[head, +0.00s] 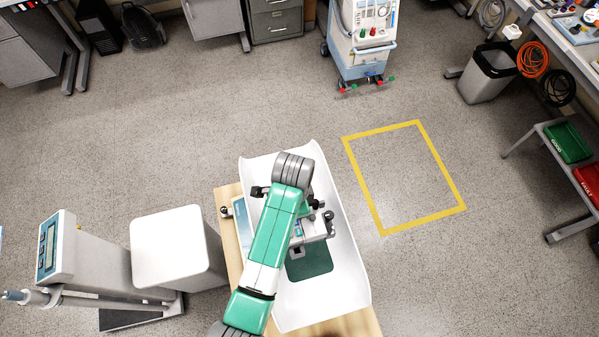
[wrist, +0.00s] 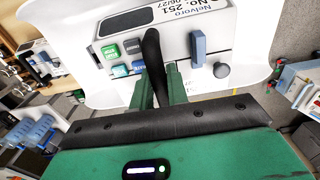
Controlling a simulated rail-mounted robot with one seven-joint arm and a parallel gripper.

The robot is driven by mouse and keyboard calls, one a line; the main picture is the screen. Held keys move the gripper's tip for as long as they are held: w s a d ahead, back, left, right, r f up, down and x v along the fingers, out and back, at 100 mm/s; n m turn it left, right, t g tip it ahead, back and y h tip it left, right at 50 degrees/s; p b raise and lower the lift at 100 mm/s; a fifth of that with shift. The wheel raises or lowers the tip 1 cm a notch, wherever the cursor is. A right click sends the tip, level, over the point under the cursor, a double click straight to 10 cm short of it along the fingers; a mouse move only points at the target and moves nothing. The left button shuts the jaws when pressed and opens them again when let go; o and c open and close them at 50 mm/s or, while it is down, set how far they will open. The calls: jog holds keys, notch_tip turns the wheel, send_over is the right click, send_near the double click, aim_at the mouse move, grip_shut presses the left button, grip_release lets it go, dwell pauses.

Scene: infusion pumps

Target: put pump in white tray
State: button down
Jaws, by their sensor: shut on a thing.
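The pump (wrist: 215,45) is a pale box with a dark display, green and blue buttons and a label reading "Nelvoro" and "251". My gripper (wrist: 158,85) is shut on its black handle, with one green finger on each side. In the head view the pump (head: 318,228) shows beside my arm, over the white tray (head: 342,270); my arm hides part of it. The tray is a long trough with raised, curved sides and also shows behind the pump in the wrist view (wrist: 100,98). I cannot tell whether the pump touches its floor.
The tray stands on a wooden table (head: 232,262). Another device (head: 240,220) sits by the tray's left side, partly hidden. A yellow-taped floor square (head: 405,178) is clear at right.

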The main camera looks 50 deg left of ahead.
jog(key=shift+a, duration=0.2)
notch_tip(320, 180, down, 10)
dwell(0.5)
jog(key=shift+f, duration=0.1)
jog(key=c, duration=1.4)
grip_release()
jog(key=shift+o, duration=0.2)
notch_tip(320, 180, up, 12)
jog(key=shift+r, duration=0.1)
